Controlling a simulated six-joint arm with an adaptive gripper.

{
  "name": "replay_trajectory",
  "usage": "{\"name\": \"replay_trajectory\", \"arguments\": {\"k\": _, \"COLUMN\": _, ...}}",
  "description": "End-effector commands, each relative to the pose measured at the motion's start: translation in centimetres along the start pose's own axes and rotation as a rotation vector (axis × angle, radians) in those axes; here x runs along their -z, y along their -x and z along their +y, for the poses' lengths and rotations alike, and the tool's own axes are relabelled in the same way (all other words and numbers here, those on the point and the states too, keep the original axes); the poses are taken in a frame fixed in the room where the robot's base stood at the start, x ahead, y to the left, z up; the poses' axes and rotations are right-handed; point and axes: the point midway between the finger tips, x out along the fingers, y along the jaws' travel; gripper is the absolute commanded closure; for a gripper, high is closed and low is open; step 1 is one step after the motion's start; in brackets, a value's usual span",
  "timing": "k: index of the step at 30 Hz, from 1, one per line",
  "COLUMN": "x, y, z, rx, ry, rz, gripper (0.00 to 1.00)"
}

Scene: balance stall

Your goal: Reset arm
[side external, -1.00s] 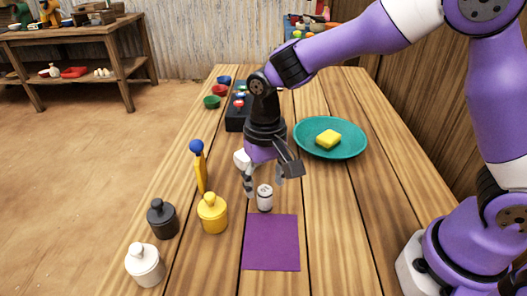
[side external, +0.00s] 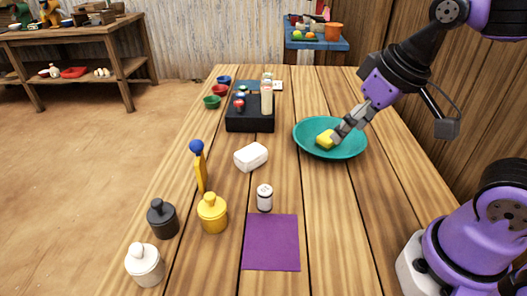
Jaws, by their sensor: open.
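My gripper (side external: 342,135) is over the teal plate (side external: 312,148), with its fingertips at the yellow block (side external: 325,139) that lies on the plate. The gripper is open. Its fingers partly cover the block's right side, and I cannot tell whether they touch it. My arm reaches in from the upper right.
A white block (side external: 251,157), a white shaker (side external: 264,198), a yellow jar (side external: 212,213), a black jar (side external: 162,219), a white jar (side external: 145,265) and a blue-topped yellow peg (side external: 200,169) stand on the table. A purple mat (side external: 271,243) lies in front. A black box (side external: 238,122) with items and small bowls (side external: 212,102) are farther back.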

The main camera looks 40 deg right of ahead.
Motion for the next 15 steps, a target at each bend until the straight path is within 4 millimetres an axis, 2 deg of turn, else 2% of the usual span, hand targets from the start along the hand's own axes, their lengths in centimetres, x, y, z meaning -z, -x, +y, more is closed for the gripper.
{"name": "replay_trajectory", "arguments": {"k": 4, "x": -1.5, "y": 0.1, "z": 0.9, "rx": -0.014, "ry": 0.030, "rz": 0.063, "gripper": 0.36}}
{"name": "replay_trajectory", "arguments": {"k": 15, "x": -1.7, "y": 0.1, "z": 1.1, "rx": -0.017, "ry": 0.037, "rz": 0.071, "gripper": 0.36}}
